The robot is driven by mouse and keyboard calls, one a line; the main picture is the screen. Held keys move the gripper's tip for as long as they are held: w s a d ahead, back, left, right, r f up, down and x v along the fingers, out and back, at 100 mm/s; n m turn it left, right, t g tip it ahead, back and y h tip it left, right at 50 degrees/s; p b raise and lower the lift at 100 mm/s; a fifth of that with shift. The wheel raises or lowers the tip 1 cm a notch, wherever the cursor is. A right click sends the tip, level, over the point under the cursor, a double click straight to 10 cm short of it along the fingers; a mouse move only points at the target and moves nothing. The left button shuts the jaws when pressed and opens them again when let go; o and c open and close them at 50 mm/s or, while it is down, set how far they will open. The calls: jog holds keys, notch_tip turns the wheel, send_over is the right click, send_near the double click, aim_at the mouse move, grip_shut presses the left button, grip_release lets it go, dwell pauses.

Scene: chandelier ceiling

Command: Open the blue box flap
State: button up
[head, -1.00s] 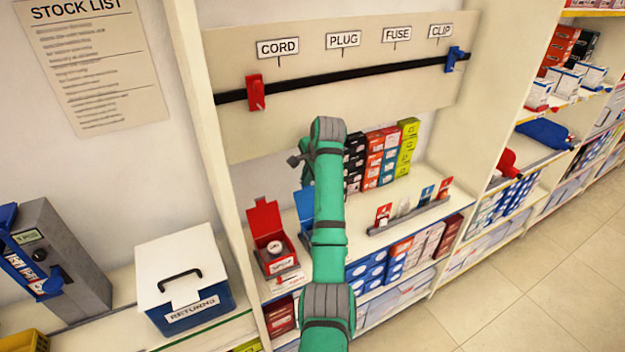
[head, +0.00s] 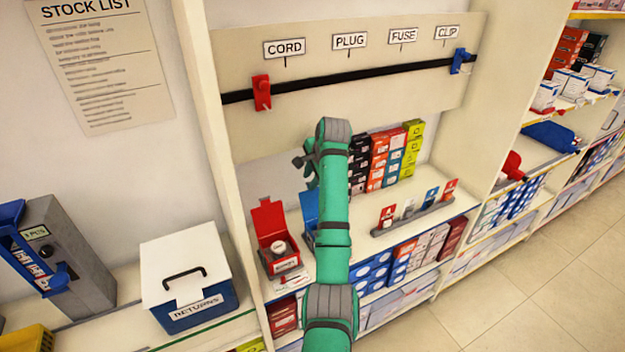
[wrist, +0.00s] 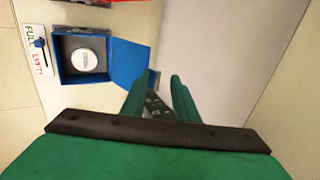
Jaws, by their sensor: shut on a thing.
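The blue box (wrist: 65,72) stands open in the wrist view, with a white round thing (wrist: 83,60) inside. Its blue flap (wrist: 131,62) is swung out to the right side of the box there. My gripper (wrist: 160,82) is shut on the flap at its outer edge, though the exact contact is hard to make out. In the head view the flap (head: 310,206) stands upright behind my green arm, which hides most of the box. My gripper (head: 309,172) shows above the flap, partly behind the wrist.
A red box (head: 279,262) with its lid up stands just left of the blue one. A FULL/EMPTY card (wrist: 37,48) with a blue marker lies beside the box. Stacked cartons (head: 383,158) and a grey rack (head: 425,214) are to the right on the shelf.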

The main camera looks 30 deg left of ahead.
jog(key=shift+s+a+f, duration=0.15)
jog(key=shift+s+f, duration=0.05)
jog(key=shift+f, duration=0.35)
dwell(0.4)
jog(key=shift+r, duration=0.3)
jog(key=v, duration=1.1)
jog(key=shift+w, duration=0.25)
jog(key=shift+r, duration=0.15)
